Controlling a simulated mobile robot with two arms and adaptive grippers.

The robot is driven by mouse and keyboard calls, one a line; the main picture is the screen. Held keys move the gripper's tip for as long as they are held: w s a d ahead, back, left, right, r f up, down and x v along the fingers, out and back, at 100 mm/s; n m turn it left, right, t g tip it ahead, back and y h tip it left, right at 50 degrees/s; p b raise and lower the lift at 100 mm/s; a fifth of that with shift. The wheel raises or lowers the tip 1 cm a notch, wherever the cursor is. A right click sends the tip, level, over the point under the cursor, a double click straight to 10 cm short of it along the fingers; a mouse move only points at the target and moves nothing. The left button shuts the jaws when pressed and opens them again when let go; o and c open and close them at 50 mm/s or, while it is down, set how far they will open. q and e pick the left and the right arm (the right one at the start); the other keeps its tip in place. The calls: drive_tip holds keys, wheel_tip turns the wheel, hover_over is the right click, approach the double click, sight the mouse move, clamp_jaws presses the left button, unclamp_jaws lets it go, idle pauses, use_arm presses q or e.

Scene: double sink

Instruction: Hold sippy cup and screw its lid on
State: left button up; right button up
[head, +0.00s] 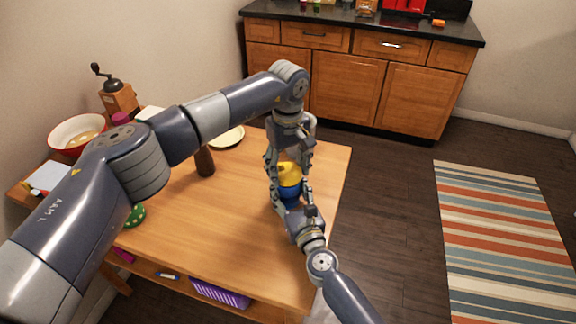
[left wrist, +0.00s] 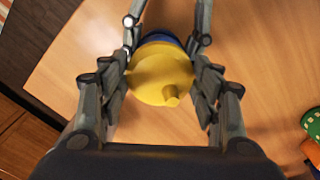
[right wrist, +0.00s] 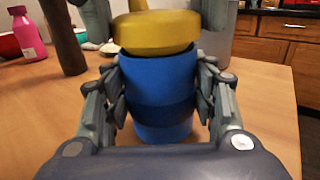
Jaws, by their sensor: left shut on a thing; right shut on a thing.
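The blue sippy cup (head: 291,191) stands upright at the table's right side; its body fills the middle of the right wrist view (right wrist: 158,95). My right gripper (head: 290,197) is shut around the cup's sides. The yellow lid with a spout (left wrist: 160,75) is at the cup's top, and it also shows in the right wrist view (right wrist: 156,32), looking slightly tilted. My left gripper (head: 289,168) reaches down from above and is shut on the lid's sides. The seam between lid and cup is visible, but I cannot tell whether the threads are engaged.
The wooden table (head: 215,225) is clear around the cup, and its right edge is close by. A dark brown mill (head: 205,161) and a plate (head: 228,137) stand farther left. A red-and-white bowl (head: 77,132) and a coffee grinder (head: 118,95) are at the far left.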

use_arm(q)
drive_tip(key=shift+f, duration=0.2)
drive_tip(key=m, duration=0.5)
drive_tip(key=shift+m, duration=0.4)
drive_tip(key=m, duration=0.3)
drive_tip(key=shift+a+m, duration=0.1)
drive_tip(key=shift+m, duration=0.2)
drive_tip(key=m, duration=0.4)
drive_tip(key=o, duration=0.8)
drive_tip(key=shift+o, duration=0.2)
